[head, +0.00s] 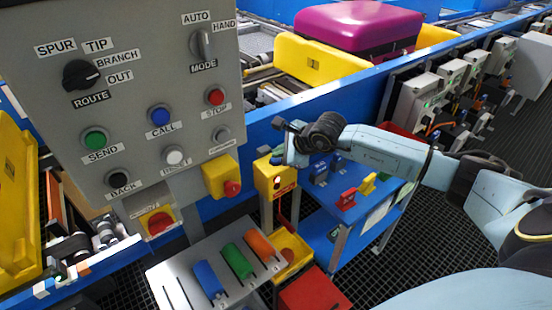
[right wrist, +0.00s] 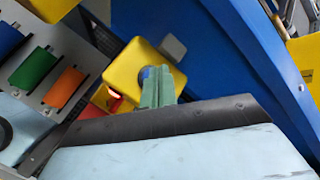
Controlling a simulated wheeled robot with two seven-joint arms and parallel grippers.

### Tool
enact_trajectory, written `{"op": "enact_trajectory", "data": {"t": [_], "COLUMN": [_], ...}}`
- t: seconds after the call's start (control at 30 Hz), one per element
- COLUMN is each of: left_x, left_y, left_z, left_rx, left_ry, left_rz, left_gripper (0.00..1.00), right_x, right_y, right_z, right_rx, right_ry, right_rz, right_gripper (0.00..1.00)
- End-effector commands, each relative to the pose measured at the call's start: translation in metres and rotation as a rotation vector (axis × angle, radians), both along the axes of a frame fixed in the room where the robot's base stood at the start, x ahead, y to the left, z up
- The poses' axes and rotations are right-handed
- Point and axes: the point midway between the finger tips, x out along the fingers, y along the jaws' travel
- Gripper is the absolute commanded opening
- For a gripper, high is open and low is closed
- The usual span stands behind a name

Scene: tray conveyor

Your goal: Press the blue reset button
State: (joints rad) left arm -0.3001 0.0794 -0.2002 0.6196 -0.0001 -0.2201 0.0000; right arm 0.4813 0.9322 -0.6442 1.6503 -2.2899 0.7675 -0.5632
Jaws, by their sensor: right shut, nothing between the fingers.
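A yellow box (head: 272,182) stands on a post right of the grey control panel, with a small red-and-white detail on its front. In the right wrist view the yellow box (right wrist: 128,62) has a round blue button (right wrist: 146,74) on its face. My right gripper (head: 277,158) is at the top of this box, hiding the button in the head view. Its green fingertips (right wrist: 158,74) are closed together, empty, and partly cover the button. I cannot tell whether they touch it. A blue button labelled CALL (head: 159,115) is on the panel. My left gripper is out of view.
The grey control panel (head: 130,30) carries several buttons and knobs. A yellow box with a red knob (head: 230,188) sits close left of my gripper. A sloped plate (head: 175,274) with blue, green and orange pieces lies below. A blue cart (head: 325,205) stands at right.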

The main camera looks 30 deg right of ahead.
Motion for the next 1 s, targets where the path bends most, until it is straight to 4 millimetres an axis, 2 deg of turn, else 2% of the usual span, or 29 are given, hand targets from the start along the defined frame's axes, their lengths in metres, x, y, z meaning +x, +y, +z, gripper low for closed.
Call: {"op": "enact_trajectory", "data": {"t": [0.37, 0.7, 1.0], "left_x": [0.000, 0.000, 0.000], "left_y": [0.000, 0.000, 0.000], "left_z": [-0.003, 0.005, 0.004], "left_rx": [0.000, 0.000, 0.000], "left_ry": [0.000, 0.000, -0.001], "left_rz": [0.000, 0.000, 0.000], "left_gripper": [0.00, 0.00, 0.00], "right_x": [0.000, 0.000, 0.000], "right_y": [0.000, 0.000, 0.000], "right_z": [-0.003, 0.012, 0.012], "right_rx": [0.000, 0.000, 0.000], "right_ry": [0.001, 0.000, 0.000], "right_rz": [0.000, 0.000, 0.000], "right_gripper": [0.00, 0.00, 0.00]}}
